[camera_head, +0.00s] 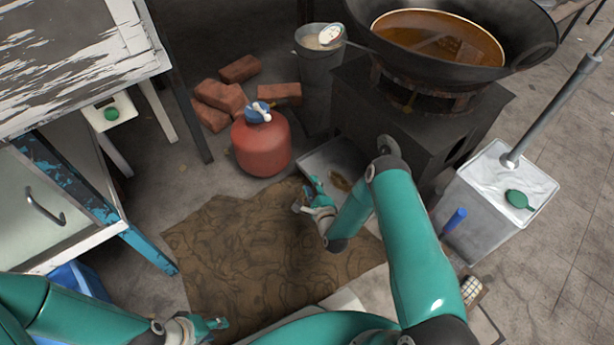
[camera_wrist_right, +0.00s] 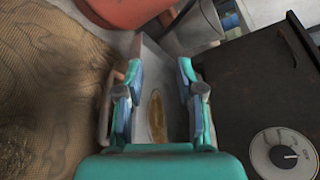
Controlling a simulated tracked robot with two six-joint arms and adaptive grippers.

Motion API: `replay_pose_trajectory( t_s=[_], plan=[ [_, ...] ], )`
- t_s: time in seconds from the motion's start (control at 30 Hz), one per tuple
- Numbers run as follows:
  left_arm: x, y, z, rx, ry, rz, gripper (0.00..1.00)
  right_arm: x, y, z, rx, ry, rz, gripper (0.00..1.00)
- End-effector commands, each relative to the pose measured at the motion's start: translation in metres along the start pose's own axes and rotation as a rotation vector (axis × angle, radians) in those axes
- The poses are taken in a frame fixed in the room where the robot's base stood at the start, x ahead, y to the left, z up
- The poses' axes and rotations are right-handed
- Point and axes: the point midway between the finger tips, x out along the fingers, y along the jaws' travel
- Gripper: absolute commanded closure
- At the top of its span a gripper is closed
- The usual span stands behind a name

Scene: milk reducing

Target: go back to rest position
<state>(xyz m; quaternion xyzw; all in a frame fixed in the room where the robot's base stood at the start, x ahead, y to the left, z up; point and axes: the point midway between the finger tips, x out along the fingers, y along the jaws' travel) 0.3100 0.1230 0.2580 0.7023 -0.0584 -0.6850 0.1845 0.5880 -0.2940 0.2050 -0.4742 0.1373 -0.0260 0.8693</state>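My left gripper (camera_head: 212,322) is at the bottom left of the head view, beside the lower edge of the brown mat. Its fingers are small in the picture, and their opening is hard to judge. My right gripper (camera_head: 308,197) is in the middle of the head view, above the mat and near the metal tray. In the right wrist view, my right gripper (camera_wrist_right: 160,90) has its two fingers apart with nothing between them. The metal tray (camera_wrist_right: 150,60) with a brown patch shows below and between the fingers.
A black wok (camera_head: 530,35) of amber liquid sits on a dark stove (camera_head: 425,125). A red gas cylinder (camera_head: 262,150) stands beside the patterned mat (camera_head: 250,250). Bricks (camera_head: 222,95), a bucket (camera_head: 318,75), a metal can (camera_head: 485,215) and a worn table (camera_head: 75,60) surround the area.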

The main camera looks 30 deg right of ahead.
Motion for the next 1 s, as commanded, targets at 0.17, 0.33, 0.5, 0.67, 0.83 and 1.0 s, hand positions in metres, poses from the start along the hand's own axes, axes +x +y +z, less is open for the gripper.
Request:
replay_pose_trajectory(
  t_s=[0.17,0.33,0.5,0.67,0.83,1.0],
  plan=[
    [0.0,0.0,0.0,0.0,0.0,0.0,0.6,0.0,0.001,0.0,0.0,0.0,0.001,0.63],
    [-0.001,0.0,0.0,0.0,0.0,0.0,0.6,0.007,-0.01,0.017,-0.009,-0.031,-0.013,0.63],
    [-0.003,0.001,0.0,0.0,0.0,0.0,0.6,0.016,-0.053,0.072,-0.028,-0.11,-0.037,0.63],
    [-0.004,0.002,0.0,0.0,0.0,0.0,0.6,-0.023,-0.044,0.125,-0.247,-0.131,0.219,0.63],
    [-0.005,0.002,0.0,0.0,0.0,0.0,0.6,-0.106,0.002,0.134,-0.69,-0.224,0.591,0.63],
    [-0.006,0.002,0.0,0.0,0.0,0.0,0.6,-0.204,0.039,0.119,-1.072,-0.455,0.927,0.63]
  ],
)
